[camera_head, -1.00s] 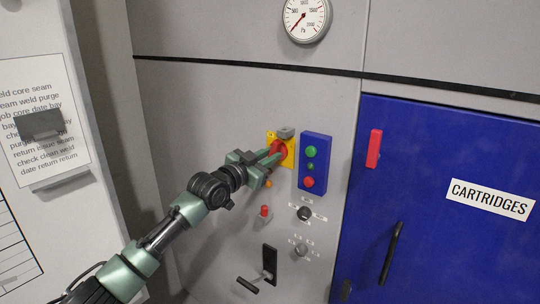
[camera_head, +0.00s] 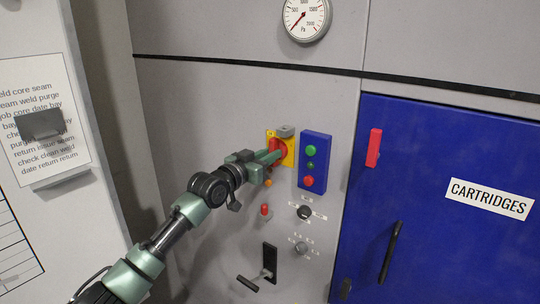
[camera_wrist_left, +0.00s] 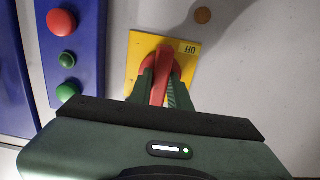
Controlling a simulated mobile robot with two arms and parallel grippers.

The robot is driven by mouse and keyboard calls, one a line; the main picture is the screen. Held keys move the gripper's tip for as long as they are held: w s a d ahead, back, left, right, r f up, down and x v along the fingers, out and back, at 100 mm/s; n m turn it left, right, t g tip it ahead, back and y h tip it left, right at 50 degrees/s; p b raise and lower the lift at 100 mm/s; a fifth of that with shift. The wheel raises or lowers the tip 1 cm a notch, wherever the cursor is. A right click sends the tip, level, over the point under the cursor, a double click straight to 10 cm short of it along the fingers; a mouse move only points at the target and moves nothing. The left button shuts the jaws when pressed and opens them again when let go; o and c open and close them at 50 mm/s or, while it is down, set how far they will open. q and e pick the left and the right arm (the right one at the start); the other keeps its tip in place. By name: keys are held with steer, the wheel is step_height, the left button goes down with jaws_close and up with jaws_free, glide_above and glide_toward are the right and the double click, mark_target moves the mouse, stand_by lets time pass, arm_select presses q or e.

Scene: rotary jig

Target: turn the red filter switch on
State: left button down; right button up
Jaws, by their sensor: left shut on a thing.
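The red filter switch (camera_wrist_left: 163,66) is a red rotary handle on a yellow plate (camera_wrist_left: 135,48). In the head view the switch (camera_head: 281,150) sits on the grey panel, left of a blue button box. The wrist view shows the word OFF on the plate. My left gripper (camera_wrist_left: 160,84) is shut on the red handle, with one green finger on each side of it. In the head view the gripper (camera_head: 274,157) reaches it from the lower left and hides part of it. My right gripper is not in view.
The blue box (camera_head: 316,148) with green and red buttons stands close to the right of the switch. Below are a red toggle (camera_head: 265,210), two knobs and a black lever (camera_head: 269,263). A blue cartridges door (camera_head: 450,260) is at right, a gauge (camera_head: 307,18) above.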

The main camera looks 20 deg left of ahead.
arm_select(q)
steer(key=shift+f, duration=0.15)
steer(key=c, duration=1.3)
jaws_free()
steer(key=shift+b+v, duration=1.55)
steer(key=shift+v, duration=2.35)
